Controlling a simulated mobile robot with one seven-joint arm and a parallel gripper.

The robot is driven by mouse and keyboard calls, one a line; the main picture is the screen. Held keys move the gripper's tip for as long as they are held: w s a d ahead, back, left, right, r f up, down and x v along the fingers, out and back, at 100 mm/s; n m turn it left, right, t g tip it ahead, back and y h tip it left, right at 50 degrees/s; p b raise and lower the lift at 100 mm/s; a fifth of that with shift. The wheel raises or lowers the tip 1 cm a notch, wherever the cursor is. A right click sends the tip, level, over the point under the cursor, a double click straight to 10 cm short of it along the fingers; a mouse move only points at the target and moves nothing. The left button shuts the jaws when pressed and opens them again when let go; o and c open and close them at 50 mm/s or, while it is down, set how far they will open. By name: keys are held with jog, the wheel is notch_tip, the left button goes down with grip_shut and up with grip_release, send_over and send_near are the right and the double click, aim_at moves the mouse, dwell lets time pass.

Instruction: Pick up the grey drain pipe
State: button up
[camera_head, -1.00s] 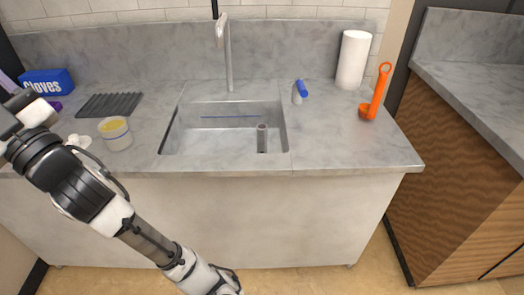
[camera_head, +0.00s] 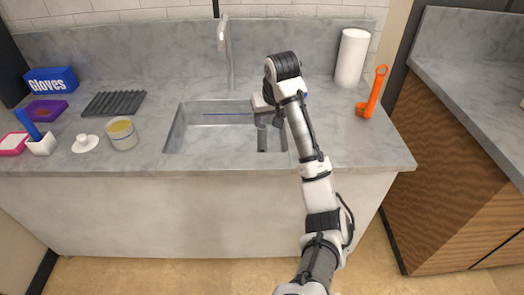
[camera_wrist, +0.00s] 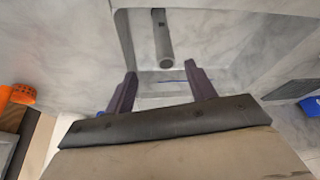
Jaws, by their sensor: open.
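The grey drain pipe (camera_head: 262,140) stands in the right part of the sink basin, partly covered by my gripper in the head view. In the wrist view the pipe (camera_wrist: 162,42) shows near the top of the picture, beyond my fingertips. My gripper (camera_wrist: 160,70) is open, with its two dark fingers spread and nothing between them. In the head view my gripper (camera_head: 268,118) is over the right side of the sink, close to the pipe. I cannot tell whether it touches the pipe.
The sink (camera_head: 185,135) has a faucet (camera_head: 224,50) behind it and a thin blue line across it. An orange tool (camera_head: 372,95) and a paper towel roll (camera_head: 351,58) stand to the right. A yellow-filled cup (camera_head: 122,134) and a dark ridged mat (camera_head: 113,103) are left.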

aim_at(262, 136)
jog(key=p+x, duration=0.1)
jog(key=x, duration=0.6)
jog(key=shift+a, duration=0.1)
jog(key=x, duration=0.2)
jog(key=p+x, duration=0.1)
jog(key=x, duration=0.2)
jog(key=shift+w+a+f+p, duration=0.2)
jog(key=shift+w+a+p, duration=0.05)
jog(key=shift+p, duration=0.05)
jog(key=shift+r, duration=0.1)
grip_shut()
